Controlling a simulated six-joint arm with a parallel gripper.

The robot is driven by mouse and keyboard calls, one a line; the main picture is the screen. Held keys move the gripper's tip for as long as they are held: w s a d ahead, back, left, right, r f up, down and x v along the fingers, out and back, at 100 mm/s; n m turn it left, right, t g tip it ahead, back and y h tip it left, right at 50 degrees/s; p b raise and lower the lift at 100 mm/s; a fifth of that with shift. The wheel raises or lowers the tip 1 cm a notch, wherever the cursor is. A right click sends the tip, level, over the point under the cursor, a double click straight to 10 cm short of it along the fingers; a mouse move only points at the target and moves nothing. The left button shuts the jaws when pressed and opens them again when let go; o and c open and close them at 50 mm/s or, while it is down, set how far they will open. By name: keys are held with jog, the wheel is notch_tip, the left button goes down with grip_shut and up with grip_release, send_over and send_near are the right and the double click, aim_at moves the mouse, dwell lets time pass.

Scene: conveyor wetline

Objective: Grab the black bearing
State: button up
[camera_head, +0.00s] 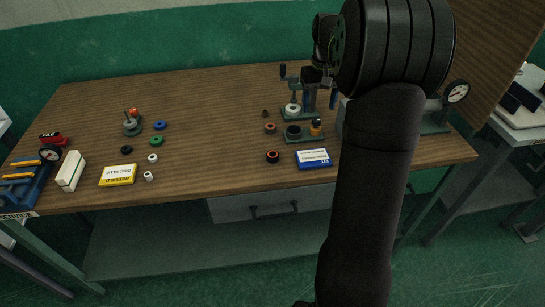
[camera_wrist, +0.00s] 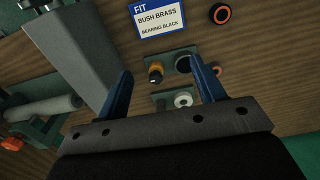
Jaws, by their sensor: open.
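The black bearing cannot be named for certain. A black round part (camera_wrist: 182,64) sits in a green fixture plate beside an orange-brown bush with a black top (camera_wrist: 155,71). Both also show in the head view, the black part (camera_head: 293,131) left of the bush (camera_head: 316,126). Two dark rings with orange-red centres lie loose on the table, a near one (camera_wrist: 220,13) and a farther one (camera_wrist: 216,71). A plain black ring (camera_head: 126,150) lies at left. My gripper (camera_wrist: 161,68) is open and empty, its blue fingers above the fixture area.
A blue-edged card (camera_wrist: 158,17) reads "FIT BUSH BRASS BEARING BLACK". A second fixture with a pale ring (camera_head: 293,108) stands behind. A gauge (camera_head: 457,92) is at right. Green (camera_head: 156,141) and blue rings (camera_head: 160,125), white parts and a yellow card (camera_head: 118,175) lie left.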

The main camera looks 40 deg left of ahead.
jog(key=s+a+f+n, duration=0.1)
jog(key=s+a+n, duration=0.7)
jog(key=s+a, duration=0.1)
send_over(273, 154)
jog(key=shift+n, duration=0.3)
jog(key=f, duration=1.1)
jog(key=shift+w, duration=0.2)
jog(key=shift+s+a+f, duration=0.1)
jog(key=shift+s+f, duration=0.05)
jog(key=shift+f, duration=1.4)
jog(key=shift+s+f, duration=0.1)
jog(key=shift+f, duration=1.45)
jog(key=c, duration=1.1)
jog(key=shift+r, duration=0.15)
